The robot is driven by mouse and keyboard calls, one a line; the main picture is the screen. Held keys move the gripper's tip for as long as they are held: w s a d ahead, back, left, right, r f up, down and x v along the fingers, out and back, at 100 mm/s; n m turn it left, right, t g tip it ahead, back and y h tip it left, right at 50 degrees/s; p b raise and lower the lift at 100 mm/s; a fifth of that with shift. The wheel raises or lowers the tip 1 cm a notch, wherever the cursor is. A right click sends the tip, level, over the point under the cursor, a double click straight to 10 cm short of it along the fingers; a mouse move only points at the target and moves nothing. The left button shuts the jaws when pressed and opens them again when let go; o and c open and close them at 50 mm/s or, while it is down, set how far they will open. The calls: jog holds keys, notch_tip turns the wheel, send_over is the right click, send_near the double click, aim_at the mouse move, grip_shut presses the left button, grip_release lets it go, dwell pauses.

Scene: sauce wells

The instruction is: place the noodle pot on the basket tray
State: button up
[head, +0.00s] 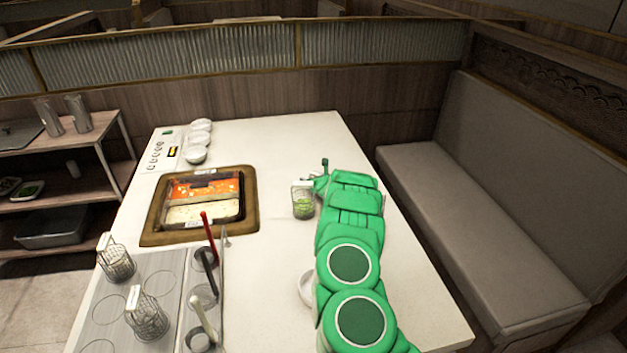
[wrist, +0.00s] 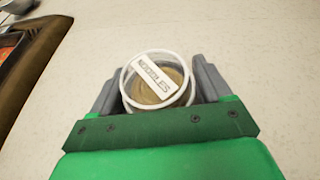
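The noodle pot (wrist: 158,92) is a small clear round pot with a white rim and a white label reading "NOODLES". In the wrist view it sits between the two grey fingers of my gripper (wrist: 158,75), close against both; I cannot tell whether they grip it. In the head view a clear pot (head: 303,205), seemingly the same one, is at the left of my green arm and looks greenish; its label is unreadable there, and my fingers are mostly hidden. The basket tray (head: 128,290) is a grey panel with round outlines at the lower left, bearing wire baskets (head: 117,262).
A hot pot (head: 155,225) with red and pale broth is set into the white table (head: 275,140). Utensils, including a red-handled one (head: 208,232), stand upright in holders beside the tray. Small white bowls (head: 197,140) are at the back. A white bowl (head: 305,288) is partly behind my arm.

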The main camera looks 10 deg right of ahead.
jog(key=shift+o, duration=0.8)
jog(key=shift+r, duration=0.1)
